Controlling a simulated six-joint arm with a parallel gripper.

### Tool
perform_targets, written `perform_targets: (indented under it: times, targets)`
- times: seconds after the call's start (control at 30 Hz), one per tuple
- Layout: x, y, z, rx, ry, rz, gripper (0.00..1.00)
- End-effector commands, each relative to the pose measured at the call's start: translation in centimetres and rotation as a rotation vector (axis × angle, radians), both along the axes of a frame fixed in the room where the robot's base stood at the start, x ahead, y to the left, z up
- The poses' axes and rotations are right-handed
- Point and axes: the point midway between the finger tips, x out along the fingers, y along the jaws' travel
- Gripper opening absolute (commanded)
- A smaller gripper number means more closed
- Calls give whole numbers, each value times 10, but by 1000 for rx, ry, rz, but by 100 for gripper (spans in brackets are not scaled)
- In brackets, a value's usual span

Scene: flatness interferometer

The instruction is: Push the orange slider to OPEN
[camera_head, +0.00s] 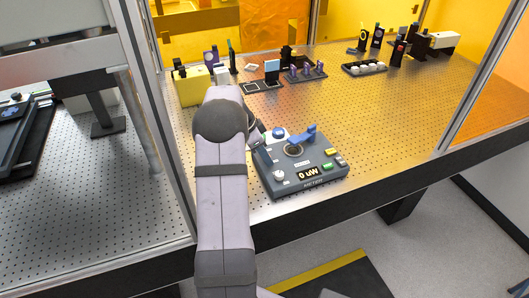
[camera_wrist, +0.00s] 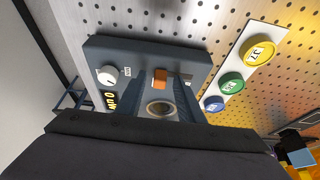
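The orange slider (camera_wrist: 159,79) is a small block on the top of a dark grey instrument box (camera_wrist: 105,50), near the picture's centre in the wrist view. Below it is a round dark port with a light ring (camera_wrist: 160,108). My gripper (camera_wrist: 164,78) reaches over the box, with its two dark fingers apart on either side of the port and the slider close to the tips. I cannot tell whether a finger touches the slider. In the head view the box (camera_head: 300,185) stands near the table's front edge.
The box has a white knob (camera_wrist: 107,75) and a "0 uW" display (camera_head: 308,172). Yellow (camera_wrist: 257,52), green (camera_wrist: 230,83) and blue (camera_wrist: 213,103) buttons sit on a white strip beside it. Optics stand farther back. The perforated table (camera_head: 400,110) is clear to the box's right.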

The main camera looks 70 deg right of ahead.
Motion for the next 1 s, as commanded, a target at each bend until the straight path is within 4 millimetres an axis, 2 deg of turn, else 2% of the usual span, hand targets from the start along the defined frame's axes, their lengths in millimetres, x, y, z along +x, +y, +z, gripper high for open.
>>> perform_targets:
  times: [0.2,0.23,0.37,0.67,1.0]
  targets:
    - [0,0,-1,0,0,0,34]
    - [0,0,-1,0,0,0,32]
    - [0,0,-1,0,0,0,1]
    - [3,-4,-2,1,1,0,0]
    - [29,-29,0,-2,-1,1,0]
